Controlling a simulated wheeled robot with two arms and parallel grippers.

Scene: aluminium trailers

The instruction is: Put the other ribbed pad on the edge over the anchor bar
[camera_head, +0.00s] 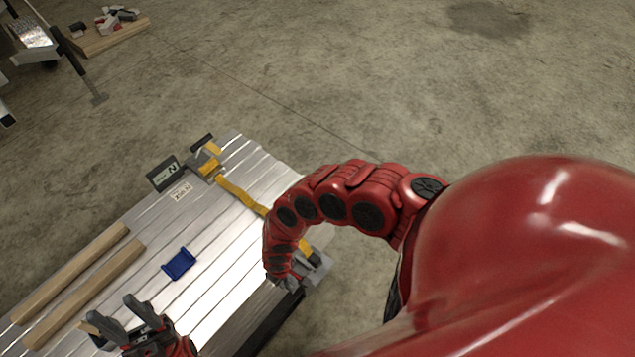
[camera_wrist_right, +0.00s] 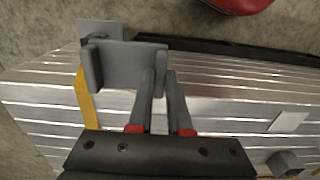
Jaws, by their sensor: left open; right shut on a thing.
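A grey ribbed pad (camera_wrist_right: 122,66), shaped like a channel with raised sides, is at the trailer's edge in the right wrist view; its grey surface also shows in the head view (camera_head: 318,272). My right gripper (camera_wrist_right: 160,78) is shut on one of its sides. In the head view the right gripper (camera_head: 288,284) is partly hidden by its own wrist. A yellow strap (camera_head: 240,194) runs across the deck to this edge. I cannot make out the anchor bar clearly behind the pad. My left gripper (camera_head: 112,310) is open and empty over the deck's near left part.
The ribbed aluminium deck (camera_head: 225,255) holds a blue tray-like piece (camera_head: 179,264) and two wooden bars (camera_head: 75,270). A dark display box (camera_head: 165,173), a white label (camera_head: 180,192) and yellow-grey fittings (camera_head: 207,164) sit at the far edge. Concrete floor lies beyond.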

